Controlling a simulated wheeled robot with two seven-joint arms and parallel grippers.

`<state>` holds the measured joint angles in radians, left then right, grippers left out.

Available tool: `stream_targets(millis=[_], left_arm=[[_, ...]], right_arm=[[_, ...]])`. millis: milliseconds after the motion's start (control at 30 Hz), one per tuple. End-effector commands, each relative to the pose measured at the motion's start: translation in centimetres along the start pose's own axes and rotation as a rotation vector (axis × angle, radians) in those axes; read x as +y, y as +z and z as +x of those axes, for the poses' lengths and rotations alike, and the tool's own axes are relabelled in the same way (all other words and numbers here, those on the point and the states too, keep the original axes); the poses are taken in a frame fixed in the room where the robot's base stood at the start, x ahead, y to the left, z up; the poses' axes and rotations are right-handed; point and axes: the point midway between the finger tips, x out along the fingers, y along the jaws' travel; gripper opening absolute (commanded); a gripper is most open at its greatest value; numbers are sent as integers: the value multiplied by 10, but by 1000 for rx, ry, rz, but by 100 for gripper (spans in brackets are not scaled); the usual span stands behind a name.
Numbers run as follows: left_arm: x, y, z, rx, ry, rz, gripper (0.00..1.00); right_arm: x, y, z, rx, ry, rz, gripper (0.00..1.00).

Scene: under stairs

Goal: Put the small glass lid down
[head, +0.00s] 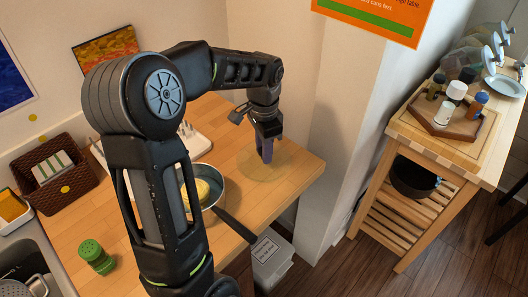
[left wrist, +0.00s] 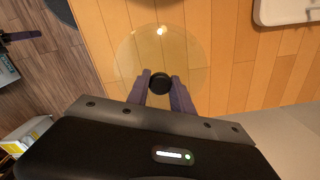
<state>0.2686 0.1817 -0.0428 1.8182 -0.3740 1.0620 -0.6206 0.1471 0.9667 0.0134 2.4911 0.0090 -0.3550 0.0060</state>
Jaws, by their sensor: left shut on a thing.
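The small glass lid (head: 284,168) is a clear, faintly yellowish disc with a black knob at the far right end of the wooden counter. My left gripper (head: 266,158) points down over its middle. In the left wrist view the lid (left wrist: 191,55) lies flat, and its round black knob (left wrist: 160,83) is between the two purple-grey fingers of my left gripper (left wrist: 160,79). The gripper is shut on the knob. The lid is at or very close to the counter top; I cannot tell whether it touches. My right gripper is not in view.
A frying pan (head: 219,187) with yellow food stands left of the lid, its dark handle (head: 237,226) pointing toward the front edge. A white rack (head: 194,141) stands behind. The counter (head: 303,178) ends just right of the lid.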

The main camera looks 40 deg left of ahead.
Motion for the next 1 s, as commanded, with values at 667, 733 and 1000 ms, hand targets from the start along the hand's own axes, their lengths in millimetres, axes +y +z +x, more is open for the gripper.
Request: stream_targets(millis=[667,733,1000], left_arm=[[0,0,18,0,1,0,40],[0,0,18,0,1,0,45],[1,0,18,0,2,0,49]], right_arm=[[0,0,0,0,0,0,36],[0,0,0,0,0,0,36],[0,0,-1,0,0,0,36]])
